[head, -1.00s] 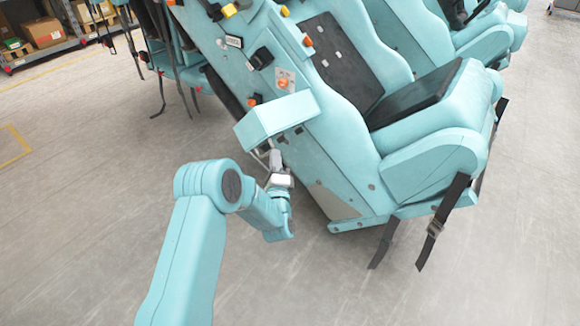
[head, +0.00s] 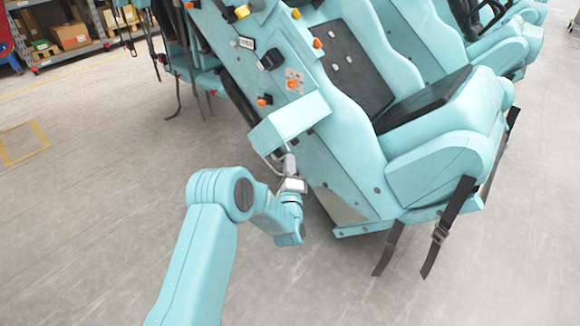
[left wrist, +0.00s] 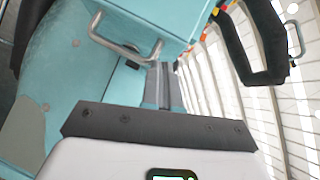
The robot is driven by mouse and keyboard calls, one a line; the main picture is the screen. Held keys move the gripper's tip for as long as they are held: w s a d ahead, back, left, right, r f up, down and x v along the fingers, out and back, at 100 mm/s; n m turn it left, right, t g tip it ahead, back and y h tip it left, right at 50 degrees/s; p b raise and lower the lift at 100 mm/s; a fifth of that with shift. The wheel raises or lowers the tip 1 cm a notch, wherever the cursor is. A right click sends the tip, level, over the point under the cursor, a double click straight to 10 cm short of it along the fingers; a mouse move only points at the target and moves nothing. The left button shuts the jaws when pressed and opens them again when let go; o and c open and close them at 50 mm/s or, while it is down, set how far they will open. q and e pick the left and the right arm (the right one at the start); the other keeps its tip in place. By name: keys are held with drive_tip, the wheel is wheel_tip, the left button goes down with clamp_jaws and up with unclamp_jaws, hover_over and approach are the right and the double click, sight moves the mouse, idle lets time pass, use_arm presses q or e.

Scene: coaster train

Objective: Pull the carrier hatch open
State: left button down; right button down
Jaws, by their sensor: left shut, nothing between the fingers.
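The carrier hatch (head: 290,120) is a teal box-like panel jutting from the side of the teal seat carrier. I cannot tell how far it stands open. Its bent metal handle shows beside my gripper in the head view, and more clearly in the left wrist view (left wrist: 125,47) on the teal hatch (left wrist: 165,15). My left gripper (head: 289,163) is shut and empty, just below the hatch. In the left wrist view, its fingertips (left wrist: 158,75) lie close to the handle's right end. I cannot tell whether they touch it. My right gripper is out of view.
The carrier seats (head: 430,150) rise on the right, with black straps (head: 450,215) hanging down. Buttons and knobs sit on the carrier side above the hatch. Shelving with boxes (head: 70,36) stands at the back left. The floor (head: 90,220) at left is clear.

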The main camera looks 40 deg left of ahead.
use_arm(q)
drive_tip(key=v, duration=1)
drive_tip(key=shift+w, duration=0.15)
